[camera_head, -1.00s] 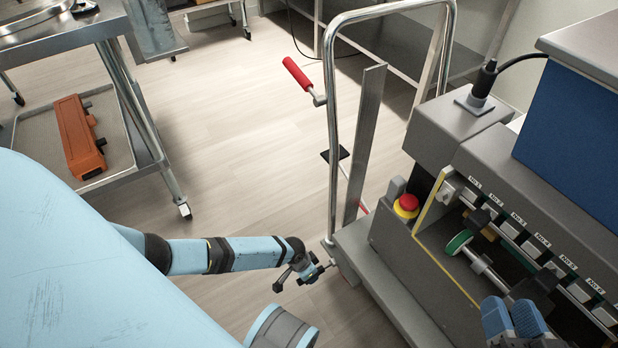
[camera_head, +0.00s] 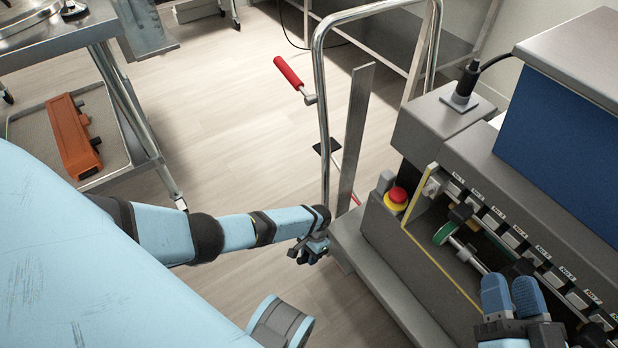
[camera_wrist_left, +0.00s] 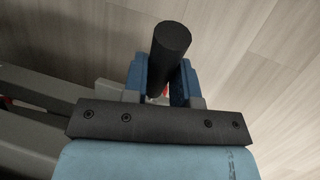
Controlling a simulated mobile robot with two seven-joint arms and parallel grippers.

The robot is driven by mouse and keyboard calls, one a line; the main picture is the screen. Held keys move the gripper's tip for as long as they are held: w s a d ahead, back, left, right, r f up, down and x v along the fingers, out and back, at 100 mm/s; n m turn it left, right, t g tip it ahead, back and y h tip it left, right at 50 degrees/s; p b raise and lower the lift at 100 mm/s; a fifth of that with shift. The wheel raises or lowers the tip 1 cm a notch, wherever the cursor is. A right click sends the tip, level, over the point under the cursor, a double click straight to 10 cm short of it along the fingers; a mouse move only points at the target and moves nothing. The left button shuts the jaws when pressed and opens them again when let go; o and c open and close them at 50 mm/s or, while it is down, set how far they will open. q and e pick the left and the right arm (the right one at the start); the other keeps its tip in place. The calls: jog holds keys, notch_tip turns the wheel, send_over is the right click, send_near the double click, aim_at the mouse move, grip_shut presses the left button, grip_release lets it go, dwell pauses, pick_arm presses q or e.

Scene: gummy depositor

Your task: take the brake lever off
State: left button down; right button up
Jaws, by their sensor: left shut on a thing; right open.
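The brake lever (camera_wrist_left: 170,50) shows in the left wrist view as a dark round grip standing between two blue fingers. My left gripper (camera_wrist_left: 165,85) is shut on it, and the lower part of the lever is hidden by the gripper. In the head view my left gripper (camera_head: 314,250) is low down, beside the near left corner of the machine's cart base (camera_head: 350,240); the lever cannot be made out there. My right gripper (camera_head: 511,293) is open at the lower right, above the machine's front.
A steel push handle (camera_head: 322,110) with a red-gripped crank (camera_head: 288,72) and an upright flat bar (camera_head: 355,130) rise behind the left gripper. The machine (camera_head: 440,165) carries a red stop button (camera_head: 398,195). A trolley with an orange object (camera_head: 74,138) stands left. Floor between is clear.

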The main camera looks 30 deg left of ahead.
dwell(0.3)
pick_arm(q)
jog(key=c, duration=0.9)
grip_release()
jog(key=p+v, duration=0.3)
jog(key=v, duration=0.3)
jog(key=shift+s, duration=0.1)
jog(key=shift+p+v, duration=0.3)
jog(key=shift+v, duration=0.5)
pick_arm(e)
jog(key=r, duration=0.1)
jog(key=r+t, duration=0.1)
jog(key=r, duration=0.1)
jog(key=shift+d+h, duration=0.3)
jog(key=shift+d, duration=0.05)
